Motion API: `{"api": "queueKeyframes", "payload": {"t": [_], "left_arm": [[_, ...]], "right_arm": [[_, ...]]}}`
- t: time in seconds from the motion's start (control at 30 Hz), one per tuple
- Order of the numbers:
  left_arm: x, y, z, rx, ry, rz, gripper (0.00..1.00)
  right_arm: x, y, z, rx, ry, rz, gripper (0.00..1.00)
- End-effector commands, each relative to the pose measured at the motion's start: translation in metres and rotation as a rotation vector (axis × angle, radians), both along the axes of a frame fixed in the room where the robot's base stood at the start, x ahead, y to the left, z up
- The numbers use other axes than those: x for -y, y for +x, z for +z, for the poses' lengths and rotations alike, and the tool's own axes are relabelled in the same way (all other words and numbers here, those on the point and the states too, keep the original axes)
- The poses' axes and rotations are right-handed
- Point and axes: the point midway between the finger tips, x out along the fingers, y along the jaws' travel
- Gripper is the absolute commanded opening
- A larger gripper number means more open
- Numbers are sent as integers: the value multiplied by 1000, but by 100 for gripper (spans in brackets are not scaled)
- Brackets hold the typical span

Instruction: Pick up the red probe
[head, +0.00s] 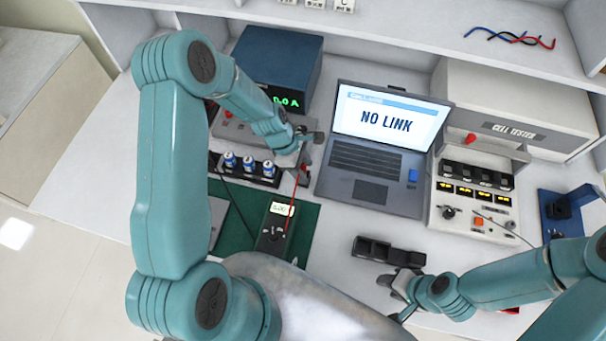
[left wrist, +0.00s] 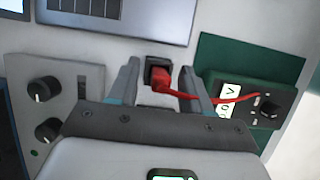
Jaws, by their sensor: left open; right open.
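The red probe (left wrist: 160,82) stands in a small dark holder (left wrist: 157,66) in the left wrist view. Its red lead runs right to the multimeter (left wrist: 262,108), which also shows in the head view (head: 275,228). In the head view a bit of red (head: 304,168) shows just below my left gripper (head: 304,140); the probe is mostly hidden there. In the left wrist view my left gripper (left wrist: 158,74) is open, with one finger on each side of the probe, apart from it. My right gripper (head: 394,298) is open and empty, near a black tray.
A laptop (head: 370,150) reading "NO LINK" stands right of my left gripper. A blue power supply (head: 278,65) is behind it, and a cell tester (head: 515,105) is at right. Blue-topped cells (head: 248,165) sit left. The black tray (head: 388,252) lies in front of the laptop.

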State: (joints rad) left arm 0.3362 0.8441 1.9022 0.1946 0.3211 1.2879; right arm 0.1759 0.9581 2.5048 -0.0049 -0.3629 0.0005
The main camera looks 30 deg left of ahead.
Motion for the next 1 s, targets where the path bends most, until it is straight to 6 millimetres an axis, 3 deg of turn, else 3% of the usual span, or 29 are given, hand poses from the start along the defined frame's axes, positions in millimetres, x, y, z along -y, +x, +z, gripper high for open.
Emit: {"api": "queueKeyframes", "payload": {"t": [0.2, 0.33, 0.37, 0.73, 1.0], "left_arm": [[1, 0, 0, 1, 0, 1, 46], [0, 0, 0, 1, 0, 1, 3], [0, 0, 0, 1, 0, 1, 0], [0, 0, 4, 1, 0, 1, 0], [0, 1, 42, 3, 1, 0, 0]], "right_arm": [[0, 0, 0, 1, 0, 0, 43], [0, 0, 0, 1, 0, 0, 43], [0, 0, 0, 1, 0, 0, 43], [0, 0, 4, 1, 0, 0, 43], [0, 0, 31, 1, 0, 0, 43]]}}
